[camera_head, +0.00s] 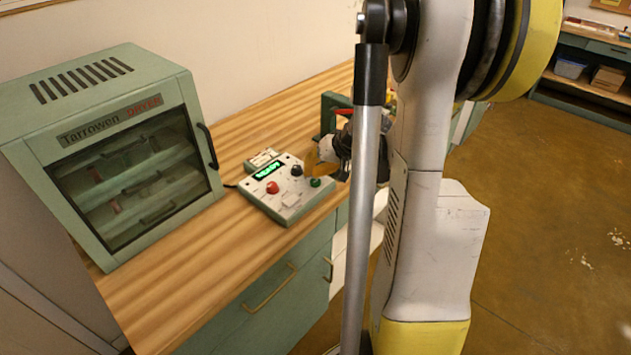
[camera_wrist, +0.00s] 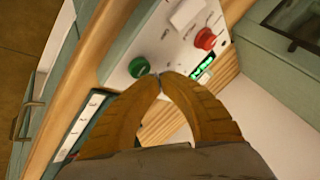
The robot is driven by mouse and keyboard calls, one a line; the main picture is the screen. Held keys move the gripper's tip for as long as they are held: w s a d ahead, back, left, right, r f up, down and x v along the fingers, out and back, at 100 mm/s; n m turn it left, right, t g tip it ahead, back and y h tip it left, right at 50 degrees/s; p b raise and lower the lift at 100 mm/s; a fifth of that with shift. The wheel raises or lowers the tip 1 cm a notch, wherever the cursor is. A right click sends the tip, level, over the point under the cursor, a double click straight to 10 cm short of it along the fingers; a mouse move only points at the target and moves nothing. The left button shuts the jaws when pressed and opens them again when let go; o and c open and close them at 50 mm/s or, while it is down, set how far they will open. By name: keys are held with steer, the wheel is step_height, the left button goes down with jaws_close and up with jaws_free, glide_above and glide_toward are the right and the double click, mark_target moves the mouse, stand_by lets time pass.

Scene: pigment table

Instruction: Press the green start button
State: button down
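The green start button (camera_head: 316,182) sits at the right front corner of the white control box (camera_head: 290,205) on the wooden counter. In the wrist view the green button (camera_wrist: 139,67) lies just beyond and left of my fingertips. My gripper (camera_head: 313,160) is over the right side of the box. Its two orange fingers meet at the tips in the wrist view (camera_wrist: 158,77), with nothing seen between them. I cannot tell whether the fingertips touch the box or the dark knob. The button itself is unobstructed in both views.
The box also carries a red button (camera_head: 272,187), a dark knob (camera_head: 296,170) and a lit green display (camera_head: 267,171). A green dryer cabinet (camera_head: 135,150) stands to the left. The counter (camera_head: 225,240) in front of the box is clear. A green frame (camera_head: 328,110) stands behind my gripper.

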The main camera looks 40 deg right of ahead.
mark_target(312, 180)
steer(key=shift+f, duration=0.15)
stand_by(0.3)
steer(key=shift+f+b, duration=0.3)
steer(key=shift+b, duration=0.1)
steer(key=shift+f+b, duration=0.45)
steer(key=shift+f, duration=0.05)
stand_by(0.5)
steer(key=shift+r+p, duration=0.7)
steer(key=shift+r, duration=0.25)
step_height(312, 180, up, 5)
steer(key=p, duration=0.4)
stand_by(0.9)
